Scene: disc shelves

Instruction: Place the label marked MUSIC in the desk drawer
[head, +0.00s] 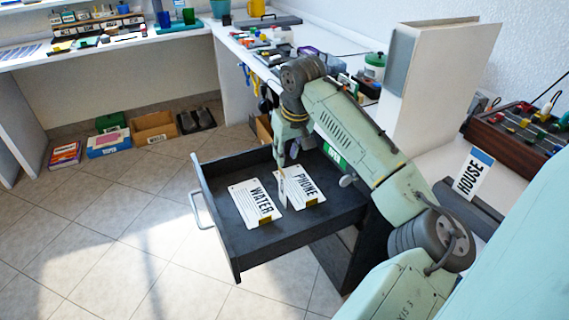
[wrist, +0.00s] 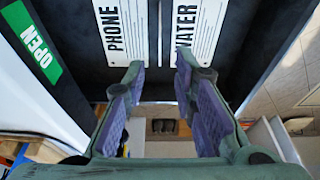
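The desk drawer (head: 232,259) is pulled open, with a dark interior. A WATER label (head: 254,204) and a PHONE label (head: 303,187) lie flat in it. My gripper (head: 281,166) points down over the drawer. In the wrist view my gripper (wrist: 160,62) has its fingers spread. A thin pale strip (head: 283,192), which looks like a label seen nearly edge-on, stands upright below my fingertips; it also shows as a narrow strip (wrist: 153,45) between the fingers, with gaps to both. Its word is not readable. No MUSIC lettering is readable.
A green OPEN sign (wrist: 39,53) is beside the drawer. A HOUSE label (head: 472,174) stands on the desk at right, near a tray of colourful items (head: 520,130). Bins (head: 153,127) stand on the floor at the back. Floor left of the drawer is clear.

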